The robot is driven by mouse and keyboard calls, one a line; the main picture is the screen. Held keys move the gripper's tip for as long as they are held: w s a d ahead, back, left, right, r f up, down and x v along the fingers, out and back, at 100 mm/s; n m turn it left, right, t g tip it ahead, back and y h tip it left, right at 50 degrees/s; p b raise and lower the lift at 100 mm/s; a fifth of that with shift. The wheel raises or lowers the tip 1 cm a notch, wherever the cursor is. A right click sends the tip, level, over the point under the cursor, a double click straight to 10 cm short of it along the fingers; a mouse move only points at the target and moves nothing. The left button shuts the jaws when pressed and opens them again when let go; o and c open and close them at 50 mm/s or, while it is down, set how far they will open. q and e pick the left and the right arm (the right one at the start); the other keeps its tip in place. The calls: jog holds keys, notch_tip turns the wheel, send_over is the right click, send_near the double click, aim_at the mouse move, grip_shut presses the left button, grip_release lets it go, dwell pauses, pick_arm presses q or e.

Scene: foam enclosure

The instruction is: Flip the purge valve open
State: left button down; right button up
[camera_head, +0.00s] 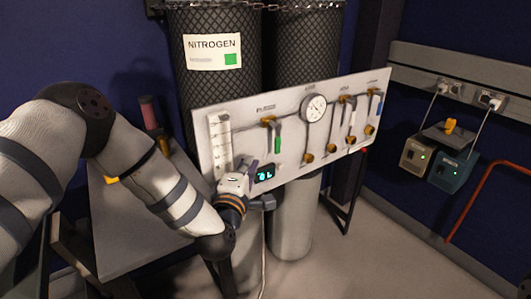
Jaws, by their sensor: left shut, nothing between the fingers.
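A white panel (231,121) carries several small valves with brass fittings and coloured levers. A green lever (278,143) hangs down at the left, pale levers (332,133) are in the middle, and a blue lever (379,107) is at the right. The labels are too small to read, so I cannot tell which is the purge valve. My left gripper (251,172) is shut and empty at the panel's lower left, beside a small lit display and left of and below the green lever. It appears apart from the levers. My right gripper is not in view.
A round gauge (314,107) and a clear flow tube (221,142) are on the panel. Dark netted cylinders (213,85) stand behind it, with a chain across the top. Two small boxes (417,154) hang on the right wall near a red rail (482,190). Floor at lower right is clear.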

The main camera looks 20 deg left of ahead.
pick_arm(q)
jog(key=w+d, duration=0.2)
jog(key=w, duration=0.5)
jog(key=shift+b, duration=0.35)
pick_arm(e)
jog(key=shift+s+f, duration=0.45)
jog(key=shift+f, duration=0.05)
pick_arm(q)
jog(key=shift+w+d+f+n+t+b, duration=0.1)
jog(key=shift+w+f+n+t+b, duration=0.15)
jog(key=shift+n+t+b, duration=0.1)
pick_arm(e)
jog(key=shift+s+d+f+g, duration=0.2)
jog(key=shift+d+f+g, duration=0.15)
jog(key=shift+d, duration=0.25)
